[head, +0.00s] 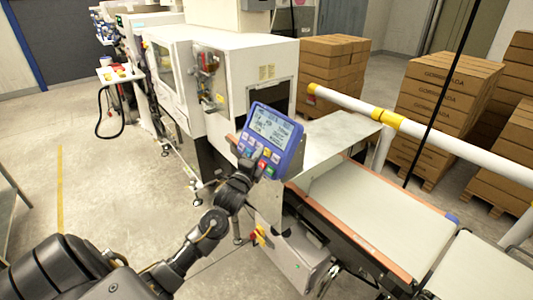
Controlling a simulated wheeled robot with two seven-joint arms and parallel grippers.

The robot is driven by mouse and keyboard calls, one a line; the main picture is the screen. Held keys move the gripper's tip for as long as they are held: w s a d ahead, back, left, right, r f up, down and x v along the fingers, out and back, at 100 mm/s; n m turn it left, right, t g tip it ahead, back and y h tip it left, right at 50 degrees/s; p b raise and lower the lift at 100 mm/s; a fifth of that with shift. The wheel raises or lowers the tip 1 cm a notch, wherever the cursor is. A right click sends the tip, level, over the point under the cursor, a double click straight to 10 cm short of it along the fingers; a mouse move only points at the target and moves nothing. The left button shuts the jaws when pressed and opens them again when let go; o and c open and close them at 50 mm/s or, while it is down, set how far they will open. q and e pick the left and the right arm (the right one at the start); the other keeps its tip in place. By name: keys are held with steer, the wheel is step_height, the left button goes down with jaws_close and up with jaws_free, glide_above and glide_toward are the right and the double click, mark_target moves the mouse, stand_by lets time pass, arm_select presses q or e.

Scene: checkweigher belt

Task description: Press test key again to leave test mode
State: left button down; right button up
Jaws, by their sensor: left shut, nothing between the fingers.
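The blue control panel (285,118) stands tilted in front of the white machine housing. Its grey screen (271,126) shows lines of dark text too small to read. I cannot tell which is the test key. My left gripper (253,165) is shut and empty, with its fingertips at the lower keys of the panel. It hides part of the lower key row. I cannot tell whether the tips touch a key. My right gripper is not in view.
The checkweigher belt (380,222) runs right of the panel, with an orange-edged frame. A white rail with yellow bands (440,138) crosses behind it. Stacked cartons (440,95) stand on pallets at the back right. The floor at left is mostly clear.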

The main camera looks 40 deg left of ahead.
arm_select(q)
steer(key=shift+w+f, duration=0.1)
steer(key=shift+w, duration=0.05)
stand_by(0.4)
steer(key=shift+w+d+f, duration=0.1)
steer(key=shift+w, duration=0.15)
steer(key=shift+w+d+f, duration=0.1)
steer(key=shift+w+f, duration=0.1)
steer(key=shift+w, duration=0.1)
stand_by(0.8)
steer(key=shift+r, duration=0.1)
steer(key=shift+s+a+r+p, duration=0.1)
steer(key=shift+s+r+p, duration=0.05)
steer(key=shift+s+p, duration=0.15)
steer(key=shift+s+a+r+p, duration=0.1)
steer(key=shift+s+r+p, duration=0.05)
steer(key=shift+s, duration=0.25)
steer(key=shift+s+a+r+p, duration=0.2)
steer(key=shift+s+r+p, duration=0.2)
steer(key=shift+s+p, duration=0.25)
steer(key=shift+s+a+r+p, duration=0.25)
steer(key=shift+s+r+p, duration=0.1)
steer(key=shift+s+p, duration=0.35)
steer(key=shift+s+a+r+p, duration=0.2)
steer(key=shift+s+r+p, duration=0.25)
steer(key=shift+s, duration=0.3)
